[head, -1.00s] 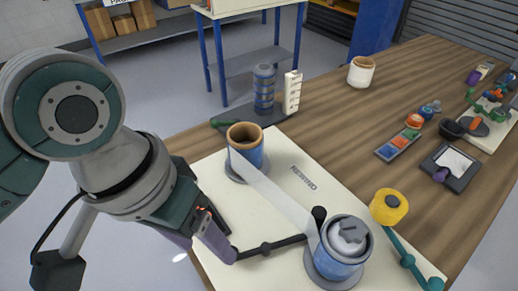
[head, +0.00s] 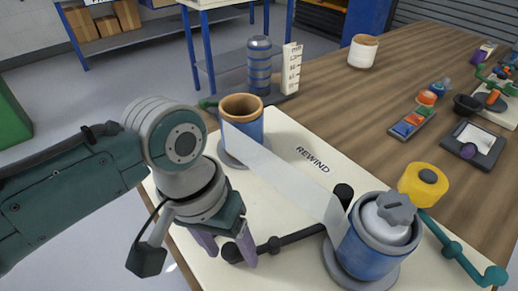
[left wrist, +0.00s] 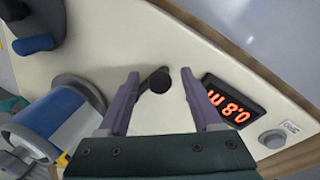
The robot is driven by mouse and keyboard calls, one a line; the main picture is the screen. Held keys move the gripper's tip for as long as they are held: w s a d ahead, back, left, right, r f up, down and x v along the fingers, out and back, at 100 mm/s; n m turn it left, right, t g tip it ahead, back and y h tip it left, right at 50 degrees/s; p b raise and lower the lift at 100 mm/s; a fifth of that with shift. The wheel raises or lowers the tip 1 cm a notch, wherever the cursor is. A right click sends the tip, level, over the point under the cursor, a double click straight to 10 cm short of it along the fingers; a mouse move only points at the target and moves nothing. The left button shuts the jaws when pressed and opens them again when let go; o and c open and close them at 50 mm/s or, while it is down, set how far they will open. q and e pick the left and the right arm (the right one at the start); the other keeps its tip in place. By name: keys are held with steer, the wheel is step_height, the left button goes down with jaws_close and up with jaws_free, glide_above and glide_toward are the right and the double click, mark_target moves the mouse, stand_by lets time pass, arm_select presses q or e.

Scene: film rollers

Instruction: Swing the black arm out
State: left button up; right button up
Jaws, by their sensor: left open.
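The black arm (head: 300,236) lies across the cream board, running from a round end near my left gripper to an upright black post (head: 343,194) beside the right blue roller. Its round black end (left wrist: 159,80) shows in the left wrist view between the fingertips. My left gripper (head: 226,247) is open, its purple fingers on either side of that end. In the left wrist view the gripper (left wrist: 160,84) has a gap on both sides of the black end; contact cannot be told. My right gripper is in no view.
A translucent film (head: 285,170) runs between the left blue roller (head: 243,125) and the right roller (head: 370,250). A red-digit display (left wrist: 227,98) and a grey button (left wrist: 272,139) sit by the board's edge.

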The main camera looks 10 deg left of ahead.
arm_select(q)
steer(key=shift+d+f, duration=0.1)
steer(key=shift+f, duration=0.4)
steer(key=shift+c, duration=0.3)
jaws_close()
stand_by(0.8)
